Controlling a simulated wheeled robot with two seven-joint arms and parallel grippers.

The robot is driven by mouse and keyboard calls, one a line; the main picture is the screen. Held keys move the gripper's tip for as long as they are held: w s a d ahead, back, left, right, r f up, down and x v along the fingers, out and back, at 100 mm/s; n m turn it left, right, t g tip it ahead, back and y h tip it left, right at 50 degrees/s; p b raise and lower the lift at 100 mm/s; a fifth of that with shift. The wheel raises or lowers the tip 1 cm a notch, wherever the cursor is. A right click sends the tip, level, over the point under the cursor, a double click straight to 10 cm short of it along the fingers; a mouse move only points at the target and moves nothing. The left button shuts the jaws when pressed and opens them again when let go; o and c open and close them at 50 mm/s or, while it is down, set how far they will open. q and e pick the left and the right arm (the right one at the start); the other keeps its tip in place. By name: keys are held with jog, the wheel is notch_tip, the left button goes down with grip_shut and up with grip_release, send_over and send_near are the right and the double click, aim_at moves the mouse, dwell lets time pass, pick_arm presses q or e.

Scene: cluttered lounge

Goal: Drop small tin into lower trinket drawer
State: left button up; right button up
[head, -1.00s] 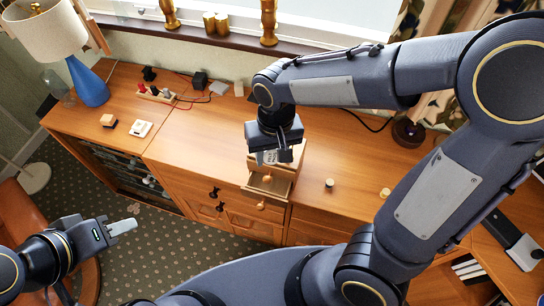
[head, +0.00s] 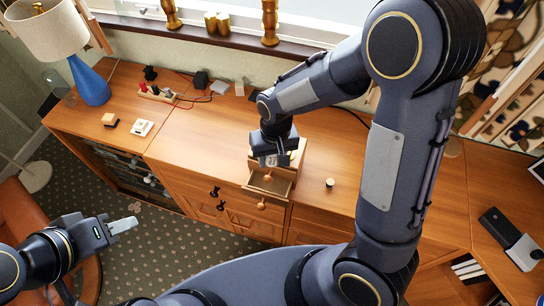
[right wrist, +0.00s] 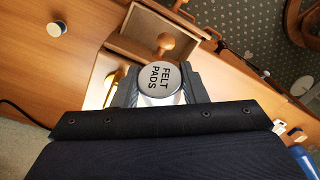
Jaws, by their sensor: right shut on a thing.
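My right gripper (head: 271,159) is shut on the small tin (right wrist: 162,79), a round tin with a grey lid reading FELT PADS. Its fingers grip the tin from both sides in the right wrist view. The tin is mostly hidden in the head view. The small wooden trinket chest (head: 300,158) stands on the cabinet top. Its lower drawer (head: 270,184) is pulled out, and its bare floor also shows in the right wrist view (right wrist: 135,36). The gripper is above the chest, just behind the open drawer. My left gripper (head: 122,225) is over the floor at lower left, empty.
A small pale-topped cylinder (head: 329,183) stands right of the chest. A wooden block (head: 109,120), a white switch box (head: 142,128) and a blue lamp (head: 89,82) are at left. My right arm covers much of the right side. The cabinet top left of the chest is clear.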

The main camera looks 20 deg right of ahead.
jog(key=shift+f+b, duration=0.45)
jog(key=shift+f, duration=0.2)
jog(key=o, duration=0.8)
jog(key=shift+r, duration=0.1)
notch_tip(320, 180, up, 13)
jog(key=p, duration=0.1)
jog(key=s+d+r+t+y, duration=0.1)
jog(key=s+d, duration=0.3)
jog(key=s, duration=0.4)
jog(key=s+d+r+m+t+y, duration=0.1)
jog(key=s+d+r+t+y, duration=0.1)
jog(key=s+d+t, duration=0.2)
jog(key=s, duration=0.3)
jog(key=shift+s+r+t, duration=0.3)
jog(key=shift+s, duration=0.1)
jog(key=shift+d, duration=0.1)
